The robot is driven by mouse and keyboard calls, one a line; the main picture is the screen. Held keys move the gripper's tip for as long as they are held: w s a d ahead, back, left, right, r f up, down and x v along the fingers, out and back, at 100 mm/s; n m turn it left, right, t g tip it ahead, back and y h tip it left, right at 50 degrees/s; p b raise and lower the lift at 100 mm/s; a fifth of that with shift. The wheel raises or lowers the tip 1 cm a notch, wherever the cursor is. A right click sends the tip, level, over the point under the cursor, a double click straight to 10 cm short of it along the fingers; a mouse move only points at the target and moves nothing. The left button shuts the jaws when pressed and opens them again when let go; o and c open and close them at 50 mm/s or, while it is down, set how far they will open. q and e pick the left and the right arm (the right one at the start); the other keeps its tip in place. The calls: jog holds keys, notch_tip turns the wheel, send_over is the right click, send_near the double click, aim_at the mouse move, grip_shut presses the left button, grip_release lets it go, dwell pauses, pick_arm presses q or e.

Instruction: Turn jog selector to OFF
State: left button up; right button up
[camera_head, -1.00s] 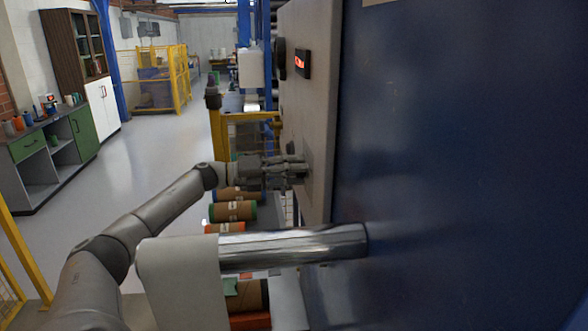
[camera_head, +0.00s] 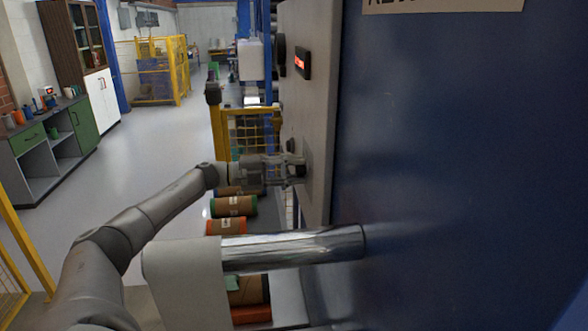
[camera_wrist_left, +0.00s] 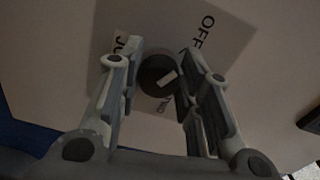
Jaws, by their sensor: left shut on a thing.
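The jog selector is a dark round knob (camera_wrist_left: 157,72) with a white pointer mark, on a plate (camera_wrist_left: 238,32) with black lettering in the left wrist view. "OFF" is printed at its upper right; other words are partly covered by the fingers. My left gripper (camera_wrist_left: 156,80) has one finger on each side of the knob and is shut on it. In the head view my left gripper (camera_head: 298,170) is at the face of the grey panel (camera_head: 312,120); the knob there is hidden by the fingers. My right gripper is in neither view.
A red-lit display (camera_head: 301,64) and a dark round part (camera_head: 280,56) sit higher on the panel. A shiny metal roller (camera_head: 295,248) crosses below my left arm. A large blue surface (camera_head: 450,170) fills the right. Brown rolls (camera_head: 235,206) lie beyond the gripper. Open floor is at left.

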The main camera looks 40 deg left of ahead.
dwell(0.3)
pick_arm(q)
jog(key=o, duration=1)
jog(key=shift+s+a, duration=0.1)
jog(key=v, duration=1.1)
jog(key=shift+s+a, duration=0.25)
jog(key=shift+s, duration=0.1)
